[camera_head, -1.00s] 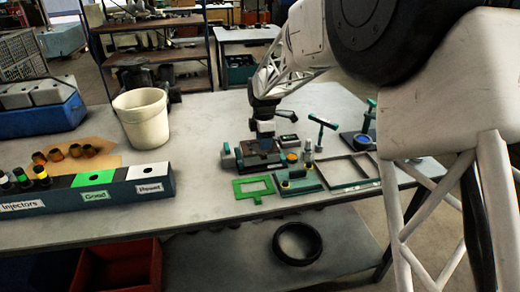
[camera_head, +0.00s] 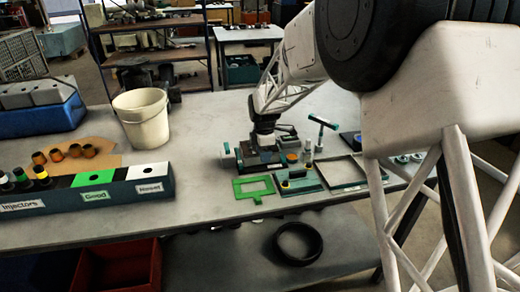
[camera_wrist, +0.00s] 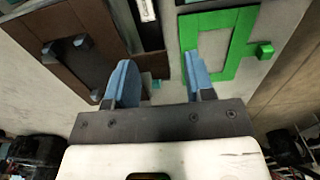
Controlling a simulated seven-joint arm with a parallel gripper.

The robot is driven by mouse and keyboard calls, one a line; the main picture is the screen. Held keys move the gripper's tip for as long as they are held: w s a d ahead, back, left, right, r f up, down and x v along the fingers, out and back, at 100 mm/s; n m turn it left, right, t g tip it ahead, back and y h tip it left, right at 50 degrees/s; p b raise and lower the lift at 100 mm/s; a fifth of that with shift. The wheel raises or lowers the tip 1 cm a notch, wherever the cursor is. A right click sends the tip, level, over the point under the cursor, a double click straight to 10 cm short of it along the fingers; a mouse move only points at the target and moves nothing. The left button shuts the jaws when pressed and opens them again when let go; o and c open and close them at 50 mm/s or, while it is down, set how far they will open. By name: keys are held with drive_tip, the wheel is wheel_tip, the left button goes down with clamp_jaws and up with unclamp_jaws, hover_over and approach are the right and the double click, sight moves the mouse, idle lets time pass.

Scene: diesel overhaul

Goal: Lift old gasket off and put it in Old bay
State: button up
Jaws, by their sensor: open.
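My gripper (camera_head: 264,143) is at the dark block clamped in the green-grey fixture (camera_head: 228,155). In the wrist view my gripper (camera_wrist: 155,82) shows two blue fingers, wide apart with nothing between them. A dark brown plate with an opening and small blue-grey studs (camera_wrist: 35,55) lies to the upper left of the fingers. It may carry the old gasket, but I cannot tell gasket from block. A bright green gasket (camera_head: 237,190) lies flat on the bench in front of the fixture and also shows in the wrist view (camera_wrist: 243,45). No Old label is readable.
A two-part frame tray (camera_head: 340,186) lies right of the fixture. A T-handled tool (camera_head: 321,124) stands behind it. A labelled injector rack (camera_head: 70,206), a cream bucket (camera_head: 142,118) and a blue crate (camera_head: 40,122) stand left. The bench between the bucket and fixture is clear.

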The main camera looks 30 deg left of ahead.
clamp_jaws()
idle(0.3)
drive_tip(key=shift+r, duration=0.1)
drive_tip(key=shift+r, duration=0.8)
wheel_tip(320, 180, up, 2)
drive_tip(key=shift+r, duration=0.1)
drive_tip(key=s+d+r, duration=0.1)
drive_tip(key=s+d, duration=1)
drive_tip(key=shift+s, duration=0.35)
